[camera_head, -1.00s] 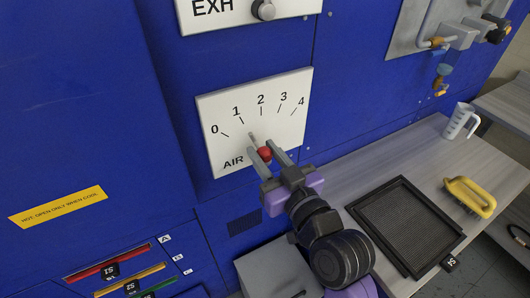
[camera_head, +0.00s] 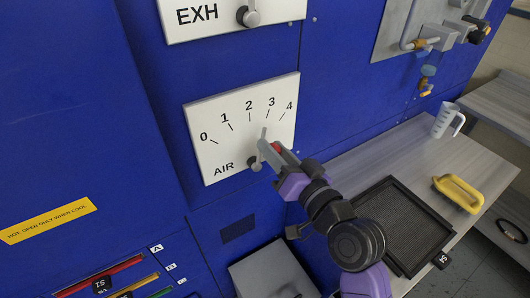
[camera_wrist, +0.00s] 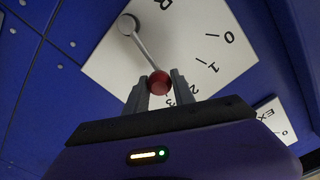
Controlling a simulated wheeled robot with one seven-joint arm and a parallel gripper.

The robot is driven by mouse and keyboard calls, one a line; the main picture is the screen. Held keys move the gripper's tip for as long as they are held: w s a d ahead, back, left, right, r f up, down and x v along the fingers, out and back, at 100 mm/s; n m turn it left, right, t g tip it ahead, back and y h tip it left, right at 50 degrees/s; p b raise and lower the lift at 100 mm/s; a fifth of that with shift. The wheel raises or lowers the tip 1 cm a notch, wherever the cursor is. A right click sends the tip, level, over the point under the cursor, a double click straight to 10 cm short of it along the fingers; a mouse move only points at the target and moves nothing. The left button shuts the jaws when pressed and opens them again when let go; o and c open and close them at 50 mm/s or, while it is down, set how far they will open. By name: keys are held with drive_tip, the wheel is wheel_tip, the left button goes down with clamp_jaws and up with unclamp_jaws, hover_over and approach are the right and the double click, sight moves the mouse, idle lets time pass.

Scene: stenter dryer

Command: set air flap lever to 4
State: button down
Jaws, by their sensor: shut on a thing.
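The AIR panel (camera_head: 228,152) is a white plate on the blue machine with marks 0 to 4. Its air flap lever has a grey round pivot (camera_head: 254,164) at the bottom and a red knob (camera_head: 276,148). A thin grey pointer tip (camera_head: 264,132) shows near the 3 mark, short of 4. My gripper (camera_head: 269,150) is shut on the red knob and hides part of the lever. In the wrist view the knob (camera_wrist: 159,82) sits between the two fingertips, with the grey lever arm (camera_wrist: 144,50) running up to the pivot.
The EXH panel (camera_head: 215,28) with its grey knob is above. Coloured slots (camera_head: 105,275) are at lower left.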

drive_tip(key=shift+w+d+f+m, duration=0.35)
drive_tip(key=shift+d+m, duration=0.2)
drive_tip(key=shift+m, duration=0.45)
drive_tip(key=shift+w+d+f+m, duration=0.4)
drive_tip(key=shift+d+m, duration=0.2)
drive_tip(key=shift+m, duration=0.4)
drive_tip(key=shift+w+d+f+m, duration=0.35)
drive_tip(key=shift+d+m, duration=0.2)
drive_tip(key=shift+m, duration=0.45)
drive_tip(key=c, duration=1.1)
unclamp_jaws()
drive_tip(key=shift+d, duration=0.1)
drive_tip(key=b+v, duration=0.2)
drive_tip(key=v, duration=0.5)
drive_tip(key=shift+s+d, duration=0.15)
drive_tip(key=shift+s, duration=0.15)
